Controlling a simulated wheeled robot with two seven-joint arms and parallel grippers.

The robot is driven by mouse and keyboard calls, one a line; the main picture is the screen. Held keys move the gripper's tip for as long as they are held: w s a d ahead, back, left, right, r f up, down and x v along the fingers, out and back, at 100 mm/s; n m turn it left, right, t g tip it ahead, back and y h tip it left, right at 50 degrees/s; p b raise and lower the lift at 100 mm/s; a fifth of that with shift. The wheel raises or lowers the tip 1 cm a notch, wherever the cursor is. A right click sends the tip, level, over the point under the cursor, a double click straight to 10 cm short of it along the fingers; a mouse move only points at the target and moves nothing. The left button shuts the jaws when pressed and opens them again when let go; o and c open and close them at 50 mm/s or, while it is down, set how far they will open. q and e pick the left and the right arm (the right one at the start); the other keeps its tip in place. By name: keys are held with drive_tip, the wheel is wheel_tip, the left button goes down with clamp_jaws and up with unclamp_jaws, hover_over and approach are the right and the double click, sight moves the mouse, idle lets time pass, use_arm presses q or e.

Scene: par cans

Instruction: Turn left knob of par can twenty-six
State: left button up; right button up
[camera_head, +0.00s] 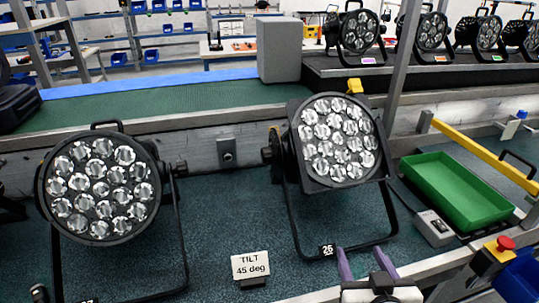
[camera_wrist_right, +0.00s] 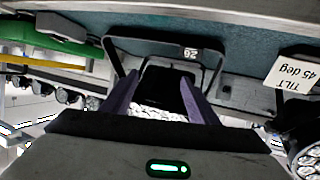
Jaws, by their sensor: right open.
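Par can twenty-six (camera_head: 338,140) is a black light with many round lenses, tilted in its yoke on the blue-green bench, with the tag "26" (camera_head: 327,250) at its foot. Its left knob (camera_head: 268,154) is a small dark piece at the left yoke joint. My right gripper (camera_head: 360,252) has purple fingers, open and empty, in front of the stand's base, well below and right of the knob. In the right wrist view, which is upside down, the open fingers (camera_wrist_right: 160,82) frame the can's dark body and lenses; I cannot make out the knob there. My left gripper is not in view.
Another par can (camera_head: 100,185) stands at left. A "TILT 45 deg" sign (camera_head: 250,266) stands between them. A green tray (camera_head: 458,190), a grey box (camera_head: 433,228), a yellow bar (camera_head: 485,155) and a red button (camera_head: 505,243) are at right. More par cans (camera_head: 355,32) stand behind.

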drive_tip(key=w+a+r+n+t+y, duration=0.3)
drive_tip(key=w+a+r+n+y, duration=0.15)
drive_tip(key=a+r, duration=0.5)
drive_tip(key=w+a+r+n+t+y, duration=0.3)
drive_tip(key=a+r+y, duration=0.3)
drive_tip(key=r, duration=0.6)
drive_tip(key=s+a+r+n+g+y, duration=0.1)
drive_tip(key=s+a+n+g+y, duration=0.25)
drive_tip(key=a+n+g, duration=0.45)
drive_tip(key=s+a+r+n+g+y, duration=0.15)
drive_tip(key=a+n+g+y, duration=0.25)
drive_tip(key=a+n+g, duration=0.45)
drive_tip(key=m+t+h, duration=0.3)
drive_tip(key=t+h, duration=0.2)
drive_tip(key=h, duration=1.1)
approach(269, 153)
drive_tip(key=x, duration=0.8)
drive_tip(key=shift+f+p, duration=0.15)
drive_tip(key=shift+p, duration=0.2)
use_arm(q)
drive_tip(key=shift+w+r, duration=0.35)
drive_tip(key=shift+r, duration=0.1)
use_arm(e)
drive_tip(key=shift+x, duration=0.8)
